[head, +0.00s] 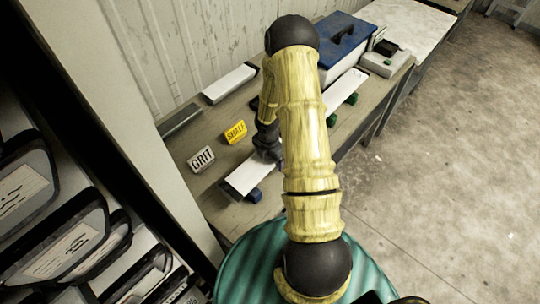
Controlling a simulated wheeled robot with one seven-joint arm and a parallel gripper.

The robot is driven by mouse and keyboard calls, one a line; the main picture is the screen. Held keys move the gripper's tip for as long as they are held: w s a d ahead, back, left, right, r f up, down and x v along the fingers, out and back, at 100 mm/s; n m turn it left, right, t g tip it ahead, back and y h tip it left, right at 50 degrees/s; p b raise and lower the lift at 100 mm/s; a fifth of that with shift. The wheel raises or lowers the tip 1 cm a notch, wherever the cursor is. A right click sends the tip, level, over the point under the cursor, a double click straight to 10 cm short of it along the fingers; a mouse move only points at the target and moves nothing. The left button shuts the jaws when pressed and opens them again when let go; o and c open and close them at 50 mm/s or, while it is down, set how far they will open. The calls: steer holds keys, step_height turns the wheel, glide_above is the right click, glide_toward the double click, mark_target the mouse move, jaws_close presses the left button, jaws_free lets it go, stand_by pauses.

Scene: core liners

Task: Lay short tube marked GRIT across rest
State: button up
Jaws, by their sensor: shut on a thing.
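My gripper (267,152) is dark and points down over the bench, partly behind my own yellow arm. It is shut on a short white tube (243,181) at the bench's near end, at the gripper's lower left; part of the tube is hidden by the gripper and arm. A blue block (255,196) shows at the tube's near side; I cannot tell whether they touch. A white sign marked GRIT (201,159) stands just left of the tube. I see no GRIT marking on the tube, and I cannot make out which piece is the rest.
A yellow SHALE sign (236,132) stands behind the GRIT sign. A white long piece (229,83) lies by the wall. Another white piece (343,91) lies right of my arm beside green blocks (332,119). A blue-lidded box (342,36) and a pale device (385,63) stand farther back.

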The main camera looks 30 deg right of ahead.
steer(key=shift+s+f, duration=0.1)
steer(key=shift+f, duration=0.05)
steer(key=o, duration=1.8)
steer(key=r, duration=1.2)
steer(key=shift+s+a, duration=0.25)
steer(key=shift+w+a+r, duration=0.1)
steer(key=shift+r, duration=0.1)
